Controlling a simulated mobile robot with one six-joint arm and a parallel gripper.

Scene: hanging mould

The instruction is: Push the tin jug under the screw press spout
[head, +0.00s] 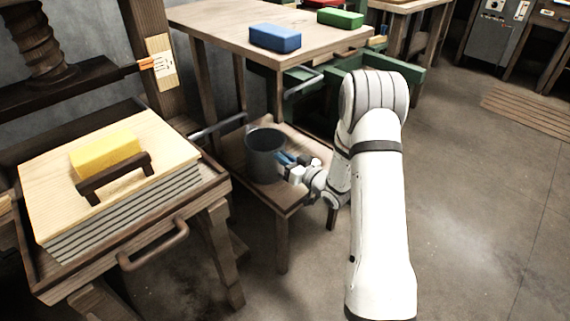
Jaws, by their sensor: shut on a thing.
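The tin jug (264,158) is a grey, open-topped vessel standing upright on a low wooden stool (285,197) beside the screw press. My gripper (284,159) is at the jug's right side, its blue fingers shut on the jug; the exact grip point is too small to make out. The screw press (40,50) stands at the left, with its dark wooden screw and beam. Its grey spout (220,125) sticks out from the press tray toward the jug and ends near the jug's upper left rim. I cannot tell whether the tip is over the opening.
A stack of boards with a yellow block (105,150) lies in the press tray, which has a front handle (155,248). A table (215,25) behind carries a blue block (275,38) and a green block (340,18). Green drawers (375,85) stand below it.

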